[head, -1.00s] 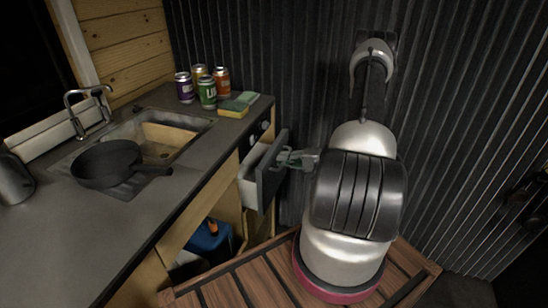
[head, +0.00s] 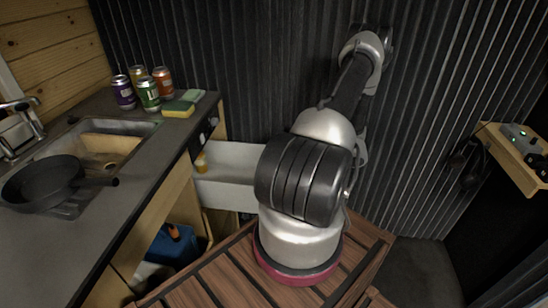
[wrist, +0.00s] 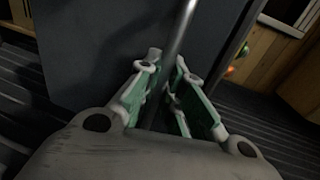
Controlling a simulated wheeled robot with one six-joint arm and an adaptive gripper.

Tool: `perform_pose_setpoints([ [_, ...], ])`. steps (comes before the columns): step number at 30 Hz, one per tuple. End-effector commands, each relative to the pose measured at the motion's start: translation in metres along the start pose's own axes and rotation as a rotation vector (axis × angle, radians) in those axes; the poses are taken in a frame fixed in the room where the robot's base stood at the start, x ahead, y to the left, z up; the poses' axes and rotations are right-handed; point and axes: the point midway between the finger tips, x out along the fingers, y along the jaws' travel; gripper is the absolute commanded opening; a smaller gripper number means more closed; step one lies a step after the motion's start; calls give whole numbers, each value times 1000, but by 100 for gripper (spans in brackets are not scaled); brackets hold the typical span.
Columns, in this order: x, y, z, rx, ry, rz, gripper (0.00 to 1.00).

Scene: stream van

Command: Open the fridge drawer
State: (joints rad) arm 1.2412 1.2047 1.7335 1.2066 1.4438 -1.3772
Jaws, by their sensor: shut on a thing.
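The fridge drawer (head: 232,158) stands pulled far out from the counter in the head view, its white inside showing. Its front is hidden behind my arm there. A small orange-yellow item (head: 201,161) shows inside the drawer near the counter. In the wrist view the dark drawer front (wrist: 95,50) fills much of the picture, with a metal bar handle (wrist: 183,25) running across it. My gripper (wrist: 167,74) has its green-padded fingers on either side of the handle and is shut on it. My gripper is hidden in the head view.
Several cans (head: 148,93) and a sponge (head: 179,109) stand on the counter. A black pan (head: 42,183) lies by the sink. A blue item (head: 172,243) sits in the opening below. A wooden shelf (head: 515,160) with a device hangs at right. The corrugated wall is close behind my arm.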

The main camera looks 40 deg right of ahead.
Motion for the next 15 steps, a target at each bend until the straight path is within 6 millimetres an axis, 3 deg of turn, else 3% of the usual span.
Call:
perform_pose_setpoints([
  [6, -36, 8, 0, 0, 2, 2, 0],
  [15, -67, 14, 0, 1, 0, 1, 0],
])
